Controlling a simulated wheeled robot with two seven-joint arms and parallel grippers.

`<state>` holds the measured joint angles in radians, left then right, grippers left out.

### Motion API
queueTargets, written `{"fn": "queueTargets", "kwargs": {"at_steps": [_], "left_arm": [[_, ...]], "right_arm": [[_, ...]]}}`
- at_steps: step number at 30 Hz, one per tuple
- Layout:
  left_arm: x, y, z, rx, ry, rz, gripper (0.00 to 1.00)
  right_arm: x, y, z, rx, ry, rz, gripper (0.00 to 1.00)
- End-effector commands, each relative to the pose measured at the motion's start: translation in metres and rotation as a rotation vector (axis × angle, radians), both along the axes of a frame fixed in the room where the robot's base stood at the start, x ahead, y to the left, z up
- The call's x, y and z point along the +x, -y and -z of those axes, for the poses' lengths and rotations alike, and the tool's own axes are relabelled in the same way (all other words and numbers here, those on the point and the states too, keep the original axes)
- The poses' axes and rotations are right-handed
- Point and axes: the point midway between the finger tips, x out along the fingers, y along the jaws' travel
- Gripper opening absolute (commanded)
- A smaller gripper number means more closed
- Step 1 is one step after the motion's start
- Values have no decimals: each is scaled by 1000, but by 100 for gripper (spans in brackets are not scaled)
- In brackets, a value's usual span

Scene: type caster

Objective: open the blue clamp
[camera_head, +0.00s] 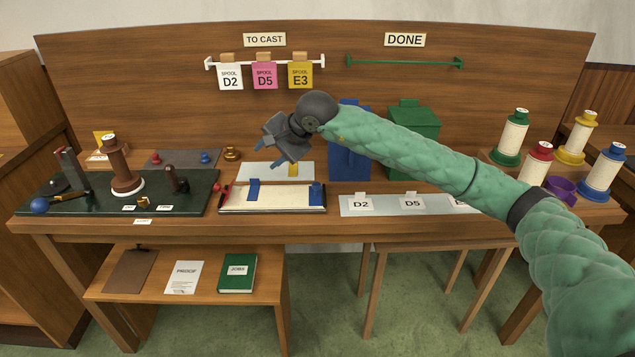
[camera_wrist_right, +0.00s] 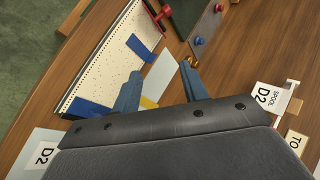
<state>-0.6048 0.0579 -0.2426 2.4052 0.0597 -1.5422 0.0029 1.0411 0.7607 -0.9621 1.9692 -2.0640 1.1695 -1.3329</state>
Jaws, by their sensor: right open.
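A white perforated sheet lies on a shallow board (camera_head: 271,208) at the middle front of the bench. A blue block (camera_head: 317,193) sits at the board's right end and also shows in the wrist view (camera_wrist_right: 86,107). A flat blue strip (camera_head: 253,190) lies across the sheet further left. I cannot tell for certain which blue part is the clamp. A red clamp-like piece (camera_wrist_right: 157,14) is at the board's other end. My right gripper (camera_head: 277,157) is open and empty, above and behind the board, touching none of these. My left gripper is not in view.
Behind the board lies a pale sheet (camera_head: 262,170) with a yellow piece. A dark green tray (camera_head: 100,203) with tools is left; a labelled strip (camera_head: 385,207) is right. Spool cards (camera_head: 264,75) hang behind. Blue (camera_head: 347,165) and green boxes stand behind my right arm.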

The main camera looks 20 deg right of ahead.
Motion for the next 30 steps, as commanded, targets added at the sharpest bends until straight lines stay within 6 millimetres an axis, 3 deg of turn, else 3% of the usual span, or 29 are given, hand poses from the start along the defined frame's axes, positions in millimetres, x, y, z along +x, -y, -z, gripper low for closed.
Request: {"fn": "queueTargets", "kwargs": {"at_steps": [6,12,23,30], "left_arm": [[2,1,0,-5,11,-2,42],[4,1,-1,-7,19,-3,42],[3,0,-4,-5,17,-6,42],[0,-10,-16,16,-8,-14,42]], "right_arm": [[-1,66,28,-451,-6,-50,44],[-18,105,38,-724,-84,-163,44],[-22,113,44,-826,-93,-301,44],[-12,116,71,-824,-95,-300,44]]}}
